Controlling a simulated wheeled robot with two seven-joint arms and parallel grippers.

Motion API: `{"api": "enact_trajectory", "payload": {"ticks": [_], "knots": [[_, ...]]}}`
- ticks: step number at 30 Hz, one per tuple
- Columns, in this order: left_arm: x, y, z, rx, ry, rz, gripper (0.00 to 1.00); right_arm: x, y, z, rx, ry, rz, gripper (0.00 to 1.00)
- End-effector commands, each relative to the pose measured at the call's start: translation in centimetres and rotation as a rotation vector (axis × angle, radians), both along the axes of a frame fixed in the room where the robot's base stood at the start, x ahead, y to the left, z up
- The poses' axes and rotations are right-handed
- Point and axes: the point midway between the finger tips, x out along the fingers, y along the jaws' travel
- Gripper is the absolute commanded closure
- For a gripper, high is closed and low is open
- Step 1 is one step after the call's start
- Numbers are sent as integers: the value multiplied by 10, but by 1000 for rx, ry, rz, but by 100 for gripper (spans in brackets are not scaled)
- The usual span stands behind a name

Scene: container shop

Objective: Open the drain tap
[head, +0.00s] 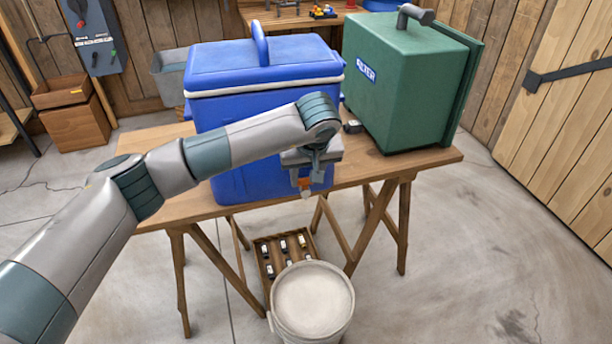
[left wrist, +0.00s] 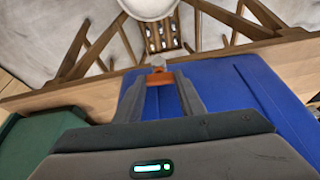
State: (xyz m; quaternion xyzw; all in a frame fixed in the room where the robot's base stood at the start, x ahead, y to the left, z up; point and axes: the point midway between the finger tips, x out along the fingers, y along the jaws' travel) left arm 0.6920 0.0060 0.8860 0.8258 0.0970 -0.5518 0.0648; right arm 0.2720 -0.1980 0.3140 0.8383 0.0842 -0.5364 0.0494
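The blue cooler (head: 225,115) stands on the wooden table with its lid down. Its drain tap (head: 305,186), an orange part with a pale spout, is low on the side facing me. My left gripper (head: 306,178) reaches down in front of that side, with its fingers at the tap. In the left wrist view the two fingers (left wrist: 160,80) are spread, one on each side of the orange tap (left wrist: 158,83). I cannot tell whether they touch it. The tap's base is hidden. My right gripper is in neither view.
A white bucket (head: 312,335) stands on the floor below the tap. A wooden crate (head: 258,245) with several small items lies behind it. A green case (head: 405,85) stands right of the cooler on the table (head: 420,163). The floor at right is clear.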

Motion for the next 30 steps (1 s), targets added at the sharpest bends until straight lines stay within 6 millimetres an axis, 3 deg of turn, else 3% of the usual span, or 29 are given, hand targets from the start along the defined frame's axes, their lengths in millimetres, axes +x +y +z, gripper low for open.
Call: {"api": "enact_trajectory", "payload": {"ticks": [10, 24, 30], "knots": [[0, 0, -1, 1, -1, 29, 86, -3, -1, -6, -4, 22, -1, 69], [2, -3, -2, 1, -3, 260, 86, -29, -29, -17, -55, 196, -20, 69], [2, -4, -2, 2, -3, 379, 86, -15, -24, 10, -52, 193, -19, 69]]}}
